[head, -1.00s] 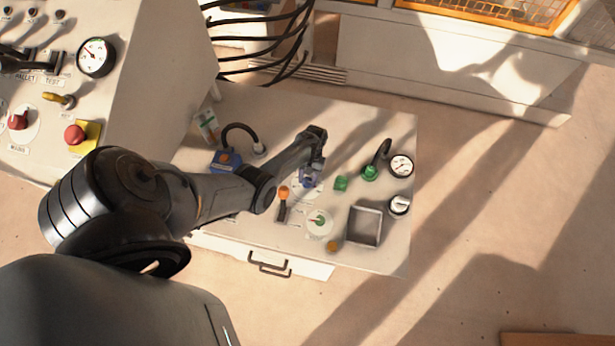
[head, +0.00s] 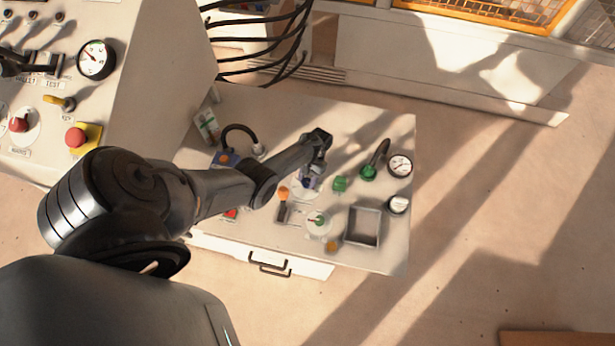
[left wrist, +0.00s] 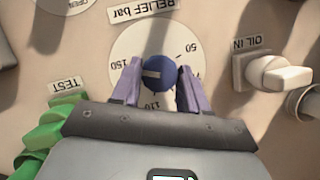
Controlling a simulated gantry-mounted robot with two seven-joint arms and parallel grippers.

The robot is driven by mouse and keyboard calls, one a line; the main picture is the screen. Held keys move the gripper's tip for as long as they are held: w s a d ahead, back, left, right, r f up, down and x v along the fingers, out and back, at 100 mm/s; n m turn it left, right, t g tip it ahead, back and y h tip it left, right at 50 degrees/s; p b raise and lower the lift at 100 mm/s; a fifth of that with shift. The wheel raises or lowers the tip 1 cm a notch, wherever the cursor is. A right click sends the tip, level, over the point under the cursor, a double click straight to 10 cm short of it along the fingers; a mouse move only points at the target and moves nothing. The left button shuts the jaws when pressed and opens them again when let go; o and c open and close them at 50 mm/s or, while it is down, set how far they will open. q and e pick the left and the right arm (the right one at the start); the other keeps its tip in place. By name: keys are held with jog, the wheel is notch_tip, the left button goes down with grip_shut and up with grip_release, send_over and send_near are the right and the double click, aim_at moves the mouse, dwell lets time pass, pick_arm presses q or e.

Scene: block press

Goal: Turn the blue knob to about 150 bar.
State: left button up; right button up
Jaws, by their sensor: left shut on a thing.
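The blue knob (left wrist: 158,72) sits at the middle of a round white dial (left wrist: 117,45) in the left wrist view. My left gripper (left wrist: 160,84) is shut on the knob, with one purple finger on each side. In the head view my left gripper (head: 310,182) reaches down to the panel and mostly hides the knob. My right gripper is not in view.
A green fitting with a dark pipe (head: 368,172) and a gauge (head: 400,165) stand to the right.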

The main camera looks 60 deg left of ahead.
pick_arm(q)
jog(key=o, duration=1)
jog(key=shift+o, duration=0.2)
jog(key=shift+w+a+r+p, duration=0.15)
jog(key=shift+w+r+p, duration=0.15)
jog(key=shift+r, duration=0.3)
jog(key=p+v, duration=0.2)
jog(key=v, duration=0.7)
jog(key=shift+r, duration=0.25)
jog(key=shift+a, duration=0.1)
